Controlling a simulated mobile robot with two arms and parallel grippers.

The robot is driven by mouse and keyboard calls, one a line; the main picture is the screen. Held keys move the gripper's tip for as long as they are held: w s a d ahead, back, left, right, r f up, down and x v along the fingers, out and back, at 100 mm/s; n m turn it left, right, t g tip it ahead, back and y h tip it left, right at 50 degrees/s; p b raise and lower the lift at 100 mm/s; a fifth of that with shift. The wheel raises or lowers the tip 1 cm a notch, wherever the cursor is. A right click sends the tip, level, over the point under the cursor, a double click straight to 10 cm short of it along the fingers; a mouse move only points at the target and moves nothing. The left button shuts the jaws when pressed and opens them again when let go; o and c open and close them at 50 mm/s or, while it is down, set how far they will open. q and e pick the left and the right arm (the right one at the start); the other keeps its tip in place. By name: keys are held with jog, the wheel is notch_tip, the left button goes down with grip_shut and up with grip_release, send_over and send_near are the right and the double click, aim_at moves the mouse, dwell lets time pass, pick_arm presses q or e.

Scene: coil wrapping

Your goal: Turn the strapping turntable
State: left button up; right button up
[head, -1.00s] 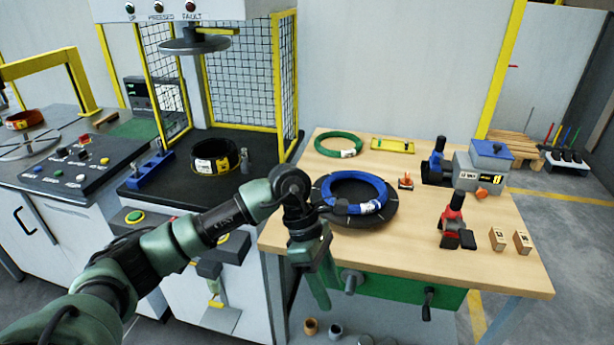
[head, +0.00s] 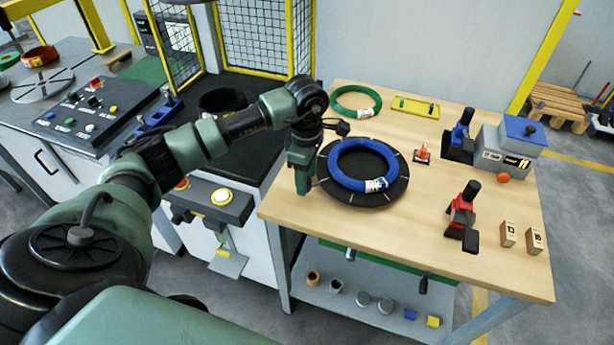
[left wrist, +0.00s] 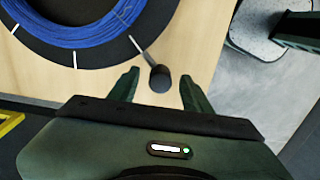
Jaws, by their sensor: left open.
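The strapping turntable (head: 392,192) is a black disc with white tick marks, lying on the wooden bench. A blue coil (head: 335,176) with a white label lies flat on it. My left gripper (head: 303,188) points down at the turntable's left edge. In the left wrist view the turntable (left wrist: 100,52) is at upper left with the blue coil (left wrist: 70,30). A thin rod runs from its rim to a dark knob (left wrist: 160,78). The knob shows between the open fingers of my left gripper (left wrist: 159,88), with gaps on both sides.
A green coil (head: 357,101) and a yellow tool (head: 415,107) lie behind the turntable. A red-and-black tool (head: 463,215), small wooden blocks (head: 508,234) and a grey-blue machine (head: 508,145) stand to the right. The bench front between turntable and red tool is clear.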

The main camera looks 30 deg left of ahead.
pick_arm(q)
jog(key=shift+f, duration=0.5)
jog(key=shift+s+f, duration=0.1)
jog(key=shift+f, duration=0.1)
grip_shut()
jog(key=shift+d, duration=0.1)
dwell(0.9)
